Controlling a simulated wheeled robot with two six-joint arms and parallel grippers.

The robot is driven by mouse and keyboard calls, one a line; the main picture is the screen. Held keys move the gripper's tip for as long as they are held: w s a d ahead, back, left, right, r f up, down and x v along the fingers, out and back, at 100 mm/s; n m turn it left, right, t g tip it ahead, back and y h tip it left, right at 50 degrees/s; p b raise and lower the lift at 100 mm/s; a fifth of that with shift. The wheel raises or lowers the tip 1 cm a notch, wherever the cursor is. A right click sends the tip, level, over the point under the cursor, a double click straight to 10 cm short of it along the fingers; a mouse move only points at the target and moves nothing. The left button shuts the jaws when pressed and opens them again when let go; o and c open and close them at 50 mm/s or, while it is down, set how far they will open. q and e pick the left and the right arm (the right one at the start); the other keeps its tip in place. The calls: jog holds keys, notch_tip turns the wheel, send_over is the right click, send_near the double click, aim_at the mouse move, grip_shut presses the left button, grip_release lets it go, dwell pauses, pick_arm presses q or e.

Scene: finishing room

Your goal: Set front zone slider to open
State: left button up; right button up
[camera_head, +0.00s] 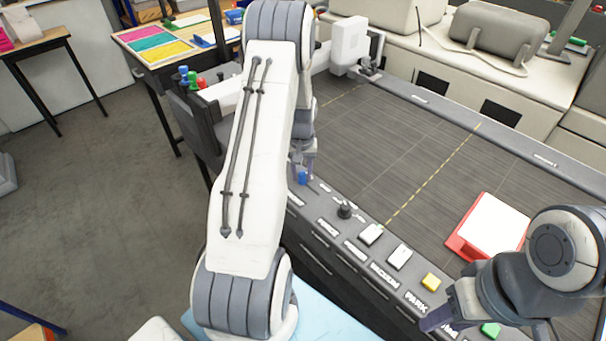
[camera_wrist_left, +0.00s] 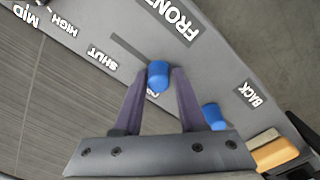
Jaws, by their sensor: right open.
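The front zone slider's blue knob (camera_wrist_left: 158,76) stands on the grey panel near the FRONT label in the left wrist view. Its base is beside a partly hidden word, with the SHUT label to its left. A blue knob also shows below my left gripper (camera_head: 303,177) in the head view. My left gripper (camera_wrist_left: 159,72) has one finger on each side of the knob; whether they touch it is unclear. My right gripper (camera_head: 440,312) is open and empty, low over the panel's right end near the PARK label.
A second blue knob (camera_wrist_left: 213,116) stands near the BACK label. The panel edge carries a black knob (camera_head: 345,211), white switches (camera_head: 399,257), a yellow button (camera_head: 431,282) and a green button (camera_head: 490,329). A red-framed white board (camera_head: 490,225) lies on the dark bed.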

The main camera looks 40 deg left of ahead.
aim_at(301, 172)
pick_arm(q)
jog(key=o, duration=0.3)
jog(key=shift+a, duration=0.3)
jog(key=shift+d, duration=0.2)
jog(key=shift+r, duration=0.5)
notch_tip(301, 172, up, 10)
jog(key=b, duration=0.2)
jog(key=shift+f, duration=0.25)
